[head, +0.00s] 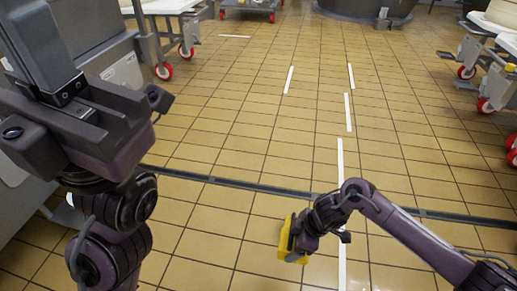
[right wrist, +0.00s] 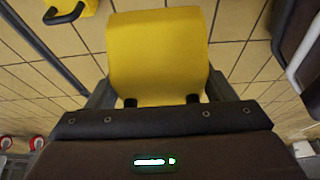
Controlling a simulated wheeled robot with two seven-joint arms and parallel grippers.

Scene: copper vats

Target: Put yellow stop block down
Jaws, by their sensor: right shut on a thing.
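The yellow stop block (head: 291,240) is in my right gripper (head: 296,236), low in the middle of the head view, over the tiled floor. In the right wrist view the block (right wrist: 158,55) fills the space between the two dark fingers of the gripper (right wrist: 158,98), which is shut on it. How far the block is above the floor cannot be told. My left gripper (head: 45,45) is raised at the left edge of the head view, well away from the block. Its fingertips are partly cut off, so its opening is unclear.
A dark floor channel (head: 255,188) crosses the tan tiles. White floor strips (head: 341,165) run away from me. Wheeled carts with red casters stand at left (head: 163,71) and right (head: 486,105). A second yellow object (right wrist: 70,10) shows in the right wrist view. The middle floor is clear.

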